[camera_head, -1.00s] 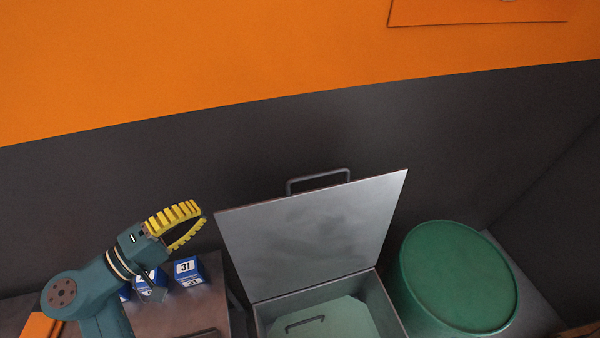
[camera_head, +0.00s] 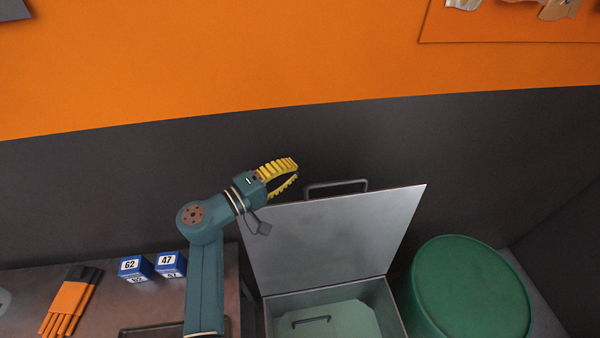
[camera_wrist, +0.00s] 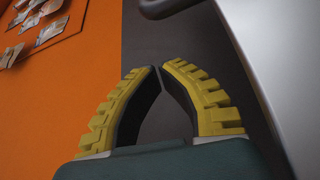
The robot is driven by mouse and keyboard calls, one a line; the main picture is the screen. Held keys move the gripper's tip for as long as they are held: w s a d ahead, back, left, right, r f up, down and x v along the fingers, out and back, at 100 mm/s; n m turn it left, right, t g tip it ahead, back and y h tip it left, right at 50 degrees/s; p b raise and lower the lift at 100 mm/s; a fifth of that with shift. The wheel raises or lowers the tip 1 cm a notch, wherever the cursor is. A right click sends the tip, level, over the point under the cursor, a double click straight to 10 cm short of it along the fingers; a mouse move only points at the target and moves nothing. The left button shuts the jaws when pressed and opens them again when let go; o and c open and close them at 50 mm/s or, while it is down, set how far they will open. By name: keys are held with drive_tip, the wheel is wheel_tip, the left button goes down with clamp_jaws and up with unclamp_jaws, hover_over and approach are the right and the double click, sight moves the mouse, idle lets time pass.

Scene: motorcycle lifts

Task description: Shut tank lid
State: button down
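The tank lid (camera_head: 335,235) is a grey metal plate standing open, tilted up at the back of the open tank (camera_head: 390,305). Its dark handle (camera_head: 336,186) sticks up behind the top edge. My gripper (camera_head: 296,172) is at the lid's upper left corner, left of the handle, with its yellow fingers curved together and nothing between them. In the wrist view my gripper's fingertips (camera_wrist: 160,68) nearly meet. The lid (camera_wrist: 285,60) fills the right side there, and part of the handle (camera_wrist: 165,8) shows at the top, apart from the fingers.
A green drum (camera_head: 470,290) stands right of the tank. A pale plate with a handle (camera_head: 345,318) lies inside the tank. The dark wall (camera_head: 120,200) is close behind.

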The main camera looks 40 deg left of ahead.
drive_tip(key=shift+s+d+f+p, duration=0.1)
drive_tip(key=shift+s+d+p, duration=0.05)
drive_tip(key=shift+d+p, duration=0.65)
drive_tip(key=shift+s+d+p, duration=0.1)
drive_tip(key=shift+d+p, duration=0.55)
drive_tip(key=shift+d, duration=0.1)
